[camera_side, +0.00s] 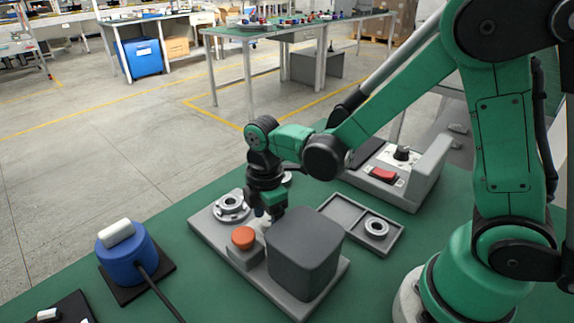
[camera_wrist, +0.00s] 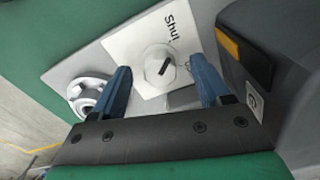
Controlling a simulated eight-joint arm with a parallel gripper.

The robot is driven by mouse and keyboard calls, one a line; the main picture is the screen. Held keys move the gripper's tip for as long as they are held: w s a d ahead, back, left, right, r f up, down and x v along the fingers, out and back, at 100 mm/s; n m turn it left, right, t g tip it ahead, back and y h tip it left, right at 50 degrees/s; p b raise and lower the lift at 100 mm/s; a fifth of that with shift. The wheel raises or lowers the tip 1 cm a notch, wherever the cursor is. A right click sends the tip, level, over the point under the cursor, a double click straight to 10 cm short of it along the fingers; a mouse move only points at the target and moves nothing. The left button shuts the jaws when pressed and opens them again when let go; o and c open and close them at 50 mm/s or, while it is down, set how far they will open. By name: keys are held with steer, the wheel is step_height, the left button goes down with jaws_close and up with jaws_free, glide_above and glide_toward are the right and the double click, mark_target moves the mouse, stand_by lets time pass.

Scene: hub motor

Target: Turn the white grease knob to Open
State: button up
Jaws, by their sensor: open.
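The white grease knob (camera_wrist: 158,68) sits on a white plate (camera_wrist: 132,42) marked "Shut" in the wrist view. A dark pointer mark on the knob slants up and right, roughly toward that word; no "Open" label shows. My gripper (camera_wrist: 160,66) is open, with its blue fingers on either side of the knob; I cannot tell whether they touch it. In the side view my gripper (camera_side: 268,208) points down over the grey base plate (camera_side: 209,232), between a metal ring fitting and a dark grey block. The knob is hidden there.
The dark grey block (camera_side: 303,255) stands close to my gripper. An orange button (camera_side: 243,237) is in front, and the metal ring fitting (camera_side: 231,205) is left. A tray (camera_side: 343,208) with a ring lies right. A blue cylinder (camera_side: 125,253) with a white bar stands far left.

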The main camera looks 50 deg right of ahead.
steer(key=shift+f, duration=0.2)
jaws_close()
